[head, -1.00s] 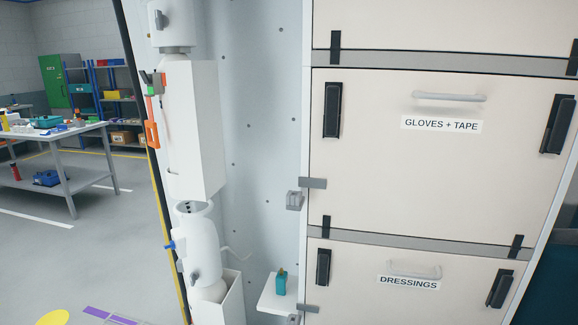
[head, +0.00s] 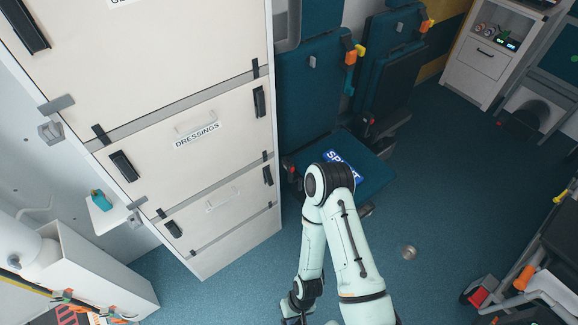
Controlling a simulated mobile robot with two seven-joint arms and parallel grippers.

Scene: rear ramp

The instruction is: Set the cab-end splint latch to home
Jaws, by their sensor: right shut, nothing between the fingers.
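A tall cream cabinet stands at left in the head view. Its DRESSINGS door (head: 205,150) has black latches at its left (head: 122,165) and right (head: 259,102). The door below it (head: 235,215) has a pale handle and black latches at its left (head: 173,229) and right (head: 268,175); I read no label there. A blue pack (head: 344,172) lettered "SP", the rest unclear, lies on a seat, partly behind my right arm. My right gripper (head: 297,319) is at the bottom edge, cut off, shut and empty, apart from the cabinet. My left gripper is out of view.
Teal folding seats (head: 315,95) stand right of the cabinet. A teal bottle (head: 101,200) sits on a small shelf at left. A white cabinet (head: 485,60) is at the far right back. Blue floor (head: 440,180) is open right of my arm; a small round object (head: 408,252) lies there.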

